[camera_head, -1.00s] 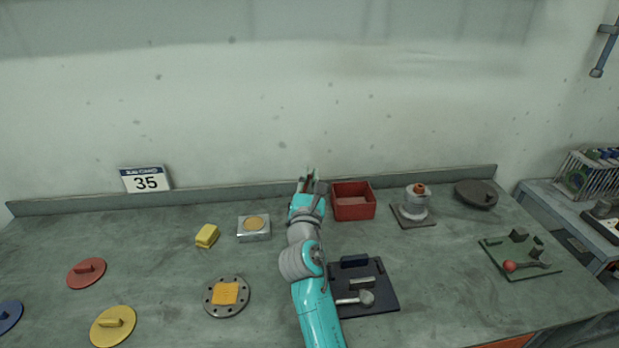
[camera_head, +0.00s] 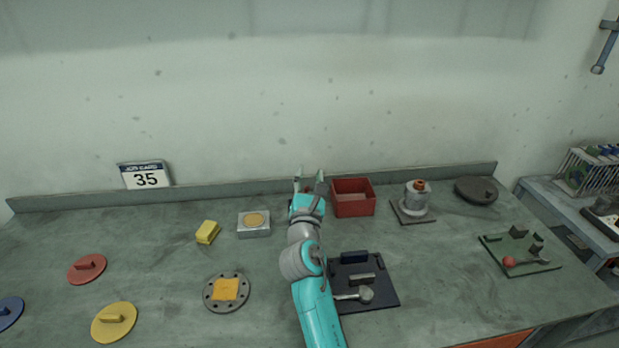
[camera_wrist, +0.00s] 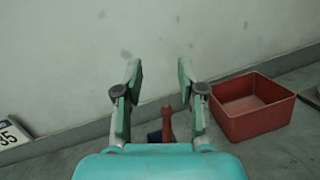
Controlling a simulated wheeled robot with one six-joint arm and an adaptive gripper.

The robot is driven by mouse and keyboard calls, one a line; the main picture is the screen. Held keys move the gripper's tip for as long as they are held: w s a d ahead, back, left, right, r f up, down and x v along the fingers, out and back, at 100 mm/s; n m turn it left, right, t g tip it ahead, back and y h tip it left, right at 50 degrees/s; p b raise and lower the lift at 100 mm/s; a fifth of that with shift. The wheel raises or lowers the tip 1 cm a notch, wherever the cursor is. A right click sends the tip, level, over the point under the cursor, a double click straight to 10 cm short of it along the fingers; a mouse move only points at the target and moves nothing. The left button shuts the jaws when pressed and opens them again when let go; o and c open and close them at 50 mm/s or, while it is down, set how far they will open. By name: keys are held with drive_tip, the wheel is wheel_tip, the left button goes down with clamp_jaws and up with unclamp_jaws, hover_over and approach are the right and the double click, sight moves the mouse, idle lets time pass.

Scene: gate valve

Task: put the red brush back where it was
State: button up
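A red, knob-topped piece (camera_wrist: 167,117), which looks like the handle of the red brush, stands upright beyond my gripper in the wrist view. It shows between the two fingers, nearer the right one, with clear space on both sides. Its lower end is hidden by my wrist, and so are any bristles. A dark blue piece (camera_wrist: 154,136) is beside its foot; I cannot tell if it is a holder. In the head view a bit of red (camera_head: 308,189) shows between the fingers. My gripper (camera_head: 310,176) is open and empty near the back ledge; its spread fingers also show in the wrist view (camera_wrist: 159,72).
A red open box (camera_head: 353,211) stands close to the right of my gripper. A silver block (camera_head: 254,232) and a yellow sponge-like block (camera_head: 207,232) are to the left. A dark tool tray (camera_head: 385,292) lies in front. The wall is close behind.

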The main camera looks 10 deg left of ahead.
drive_tip(key=r+v, duration=0.1)
drive_tip(key=v, duration=1)
drive_tip(key=shift+s, duration=0.5)
drive_tip(key=shift+d, duration=0.1)
